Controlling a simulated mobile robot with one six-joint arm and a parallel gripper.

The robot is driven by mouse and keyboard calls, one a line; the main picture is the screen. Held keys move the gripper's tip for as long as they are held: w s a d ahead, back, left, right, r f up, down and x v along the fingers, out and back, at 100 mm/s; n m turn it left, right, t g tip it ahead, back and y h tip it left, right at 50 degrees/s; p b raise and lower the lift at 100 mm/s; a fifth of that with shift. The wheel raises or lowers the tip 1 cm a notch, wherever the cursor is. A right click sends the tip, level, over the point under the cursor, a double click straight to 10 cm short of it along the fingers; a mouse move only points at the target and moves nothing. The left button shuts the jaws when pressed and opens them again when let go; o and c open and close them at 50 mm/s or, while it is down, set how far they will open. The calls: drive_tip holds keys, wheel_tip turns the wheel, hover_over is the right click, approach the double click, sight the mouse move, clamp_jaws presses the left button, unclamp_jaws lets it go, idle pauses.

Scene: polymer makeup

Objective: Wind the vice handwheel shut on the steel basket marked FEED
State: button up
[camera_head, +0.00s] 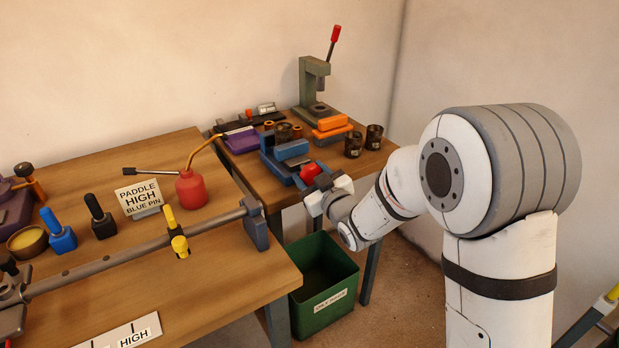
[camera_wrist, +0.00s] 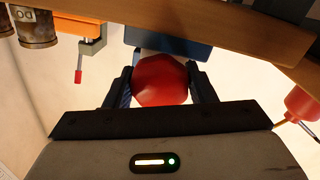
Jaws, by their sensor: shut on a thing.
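The blue vice (camera_head: 292,152) stands near the front edge of the back bench. Its red handwheel (camera_head: 311,172) faces forward. My gripper (camera_head: 318,182) is shut on the handwheel. In the wrist view, the red handwheel (camera_wrist: 160,80) sits between the two dark fingers of my gripper (camera_wrist: 160,88), with blue vice body (camera_wrist: 168,42) behind it.
A green press (camera_head: 314,85) stands behind. A red oil can (camera_head: 191,189) is on the front bench. A green bin (camera_head: 323,285) stands below the handwheel.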

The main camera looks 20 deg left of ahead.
drive_tip(key=o, duration=1)
drive_tip(key=shift+c, duration=0.2)
drive_tip(key=v, duration=0.7)
drive_tip(key=shift+s+d, duration=0.3)
drive_tip(key=shift+r, duration=0.1)
